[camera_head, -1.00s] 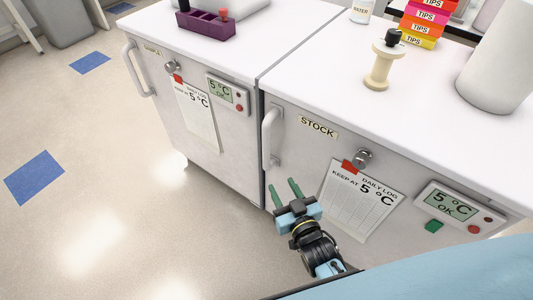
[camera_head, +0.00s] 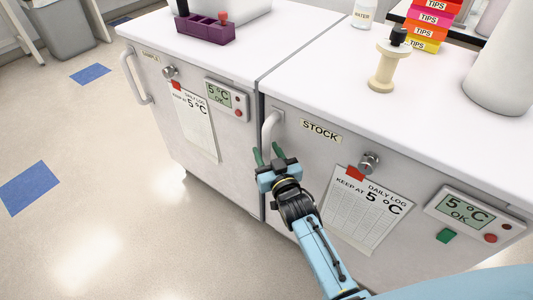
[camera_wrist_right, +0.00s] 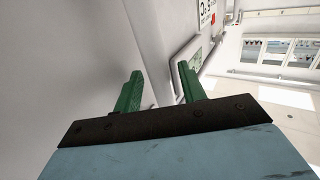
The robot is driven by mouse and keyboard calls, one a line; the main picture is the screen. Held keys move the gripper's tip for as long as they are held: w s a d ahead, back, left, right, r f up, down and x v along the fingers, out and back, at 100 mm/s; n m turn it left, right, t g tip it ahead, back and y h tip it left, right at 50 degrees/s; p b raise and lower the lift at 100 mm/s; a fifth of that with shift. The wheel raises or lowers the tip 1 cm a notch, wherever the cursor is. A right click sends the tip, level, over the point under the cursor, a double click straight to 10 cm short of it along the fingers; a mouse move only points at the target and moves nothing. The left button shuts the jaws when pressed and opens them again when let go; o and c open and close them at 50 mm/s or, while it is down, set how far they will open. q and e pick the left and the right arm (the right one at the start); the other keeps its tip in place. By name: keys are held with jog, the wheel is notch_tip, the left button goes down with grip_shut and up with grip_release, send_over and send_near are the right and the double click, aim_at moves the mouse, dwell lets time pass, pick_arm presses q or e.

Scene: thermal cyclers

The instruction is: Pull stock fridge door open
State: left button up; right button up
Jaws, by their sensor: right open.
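The stock fridge is the right-hand white unit, with its door (camera_head: 304,155) shut and a STOCK label (camera_head: 320,130) near the top. Its pale vertical handle (camera_head: 268,127) is at the door's left edge. My right gripper (camera_head: 267,152) is open in front of the handle's lower part, its green fingers one on each side of it in the head view. The gripper hides the handle's lower end. In the right wrist view the green fingers (camera_wrist_right: 158,82) are apart; I cannot tell whether they touch the handle. My left gripper is out of view.
A round metal lock (camera_head: 369,162), a daily log sheet (camera_head: 365,210) and a 5 °C display (camera_head: 470,215) are on the stock door. The sample fridge (camera_head: 180,120) adjoins at left. A purple rack (camera_head: 205,30) and cream stand (camera_head: 388,70) stand on top.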

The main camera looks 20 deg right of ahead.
jog(key=shift+w, duration=0.4)
grip_shut()
jog(key=shift+a, duration=0.1)
